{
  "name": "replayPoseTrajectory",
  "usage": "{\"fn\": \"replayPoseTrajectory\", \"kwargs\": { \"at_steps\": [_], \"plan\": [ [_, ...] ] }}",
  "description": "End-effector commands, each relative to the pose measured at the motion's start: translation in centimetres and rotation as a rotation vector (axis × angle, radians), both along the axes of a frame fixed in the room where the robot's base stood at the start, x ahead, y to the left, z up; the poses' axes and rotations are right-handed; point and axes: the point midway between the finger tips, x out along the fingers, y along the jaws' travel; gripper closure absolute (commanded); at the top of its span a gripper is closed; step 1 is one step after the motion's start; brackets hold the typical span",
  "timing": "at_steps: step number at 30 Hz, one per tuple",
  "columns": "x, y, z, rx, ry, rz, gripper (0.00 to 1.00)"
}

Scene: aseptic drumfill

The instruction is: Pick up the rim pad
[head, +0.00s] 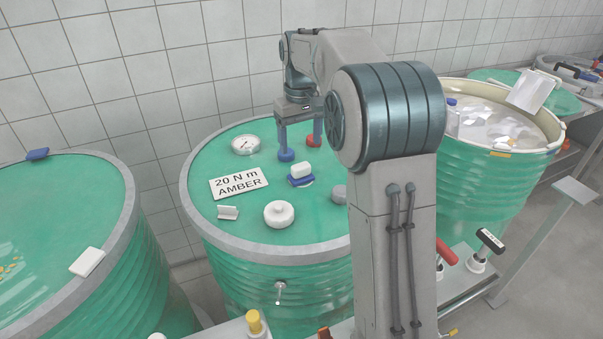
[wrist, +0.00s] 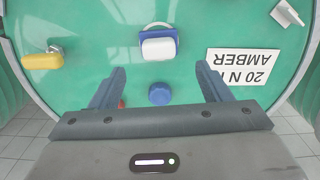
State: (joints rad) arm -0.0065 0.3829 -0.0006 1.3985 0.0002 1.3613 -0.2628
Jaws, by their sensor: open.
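A small pad with a white block on a blue base (head: 301,173) lies on the green lid of the middle drum. It looks like the rim pad, though no label shows. In the wrist view the pad (wrist: 158,46) is at the upper middle, beyond the fingertips, with a pale ring edge behind it. My gripper (head: 301,143) is open and empty above the lid, behind the pad in the head view. In the wrist view my gripper (wrist: 161,72) has its fingers spread, with a round blue cap (wrist: 159,94) between them. Neither finger appears to touch the pad.
Around the pad stand a gauge (head: 245,145), a "20 N m AMBER" sign (head: 239,183), a white clip (head: 228,213), a white round cap (head: 279,213) and a grey knob (head: 340,193). A red cap (head: 313,140) is near the right finger. A yellow-handled fitting (wrist: 42,61) is left in the wrist view.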

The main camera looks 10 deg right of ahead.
Motion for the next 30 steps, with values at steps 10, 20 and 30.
{"fn": "replayPoseTrajectory", "kwargs": {
  "at_steps": [10,20,30],
  "plan": [
    [0.0,0.0,-3.7,0.0,0.001,-0.001,0.29],
    [0.2,-0.1,-8.1,-0.001,0.002,-0.001,0.29],
    [0.3,-0.1,-8.6,0.0,-0.001,0.0,0.43]
  ]
}}
